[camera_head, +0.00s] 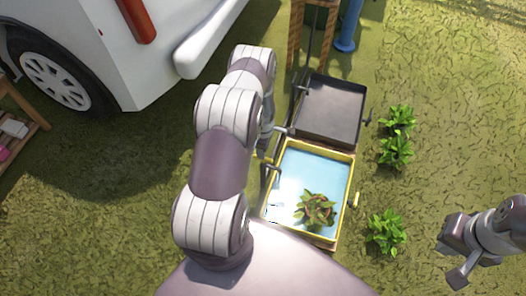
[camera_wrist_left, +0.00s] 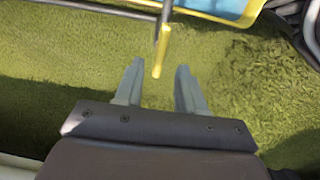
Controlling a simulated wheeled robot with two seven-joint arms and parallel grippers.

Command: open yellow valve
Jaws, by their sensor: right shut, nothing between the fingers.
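The yellow valve handle (camera_wrist_left: 162,52) is a thin yellow bar in the left wrist view, hanging from a grey pipe beside a yellow-rimmed basin. My left gripper (camera_wrist_left: 160,68) is open, with its two fingers on either side of the bar's lower end. I see no contact between fingers and bar. In the head view my left arm hides most of the left gripper and the valve. The yellow-rimmed basin (camera_head: 348,166) holds blue water and a leafy plant (camera_head: 316,209). My right gripper (camera_head: 461,268) is shut and empty at the lower right, over grass.
A dark empty basin (camera_head: 331,108) adjoins the yellow one. Several green plants, one of them a leafy plant (camera_head: 387,232), grow on the grass to the right. A white vehicle (camera_head: 160,60) stands at the upper left. A wooden stand (camera_head: 297,35) is behind the basins.

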